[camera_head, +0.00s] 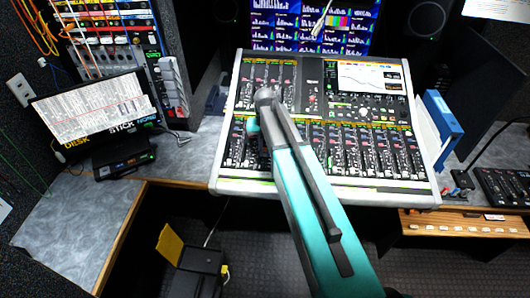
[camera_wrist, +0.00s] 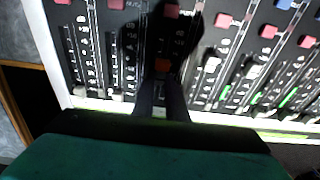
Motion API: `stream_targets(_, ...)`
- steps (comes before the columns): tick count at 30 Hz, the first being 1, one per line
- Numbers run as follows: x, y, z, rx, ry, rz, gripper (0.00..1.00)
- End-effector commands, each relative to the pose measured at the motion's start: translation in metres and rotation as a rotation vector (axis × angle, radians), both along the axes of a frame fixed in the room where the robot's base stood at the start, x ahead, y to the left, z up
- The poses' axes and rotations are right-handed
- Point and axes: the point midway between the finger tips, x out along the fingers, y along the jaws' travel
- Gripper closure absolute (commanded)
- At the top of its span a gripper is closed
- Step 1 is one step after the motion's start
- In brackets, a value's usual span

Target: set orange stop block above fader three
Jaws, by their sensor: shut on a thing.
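In the wrist view the two dark fingers of my gripper (camera_wrist: 161,88) point at the mixing console (camera_wrist: 56,62). They are shut on the small orange stop block (camera_wrist: 162,65), which shows between the fingertips. The block is over a dark, shadowed fader strip; whether it touches the panel I cannot tell. Pale fader caps show to the left (camera_wrist: 118,95) and to the right (camera_wrist: 212,64) of the fingers. The fader under the gripper is hidden. In the head view my teal arm covers the gripper and block, over the left part of the console (camera_head: 310,190).
A tilted screen (camera_head: 95,110) and a patch rack (camera_head: 105,45) stand to the left. A blue binder (camera_head: 441,118) stands close to the console's right side. A monitor wall (camera_head: 300,22) is behind. The grey desk (camera_head: 70,215) at left is mostly clear.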

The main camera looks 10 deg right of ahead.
Motion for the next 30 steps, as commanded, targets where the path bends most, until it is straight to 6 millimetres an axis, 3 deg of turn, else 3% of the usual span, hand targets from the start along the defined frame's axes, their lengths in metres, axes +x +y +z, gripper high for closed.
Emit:
stream_targets(4,0.0,0.0,0.0,0.0,-0.001,0.0,1.0)
stream_targets(5,0.0,0.0,0.0,0.0,-0.001,0.0,0.84)
stream_targets(8,0.0,0.0,0.0,0.0,0.0,0.0,0.69)
stream_targets(20,0.0,0.0,0.002,0.0,-0.001,-0.001,0.69)
stream_targets(30,0.0,-0.001,0.022,0.0,-0.002,-0.001,0.69)
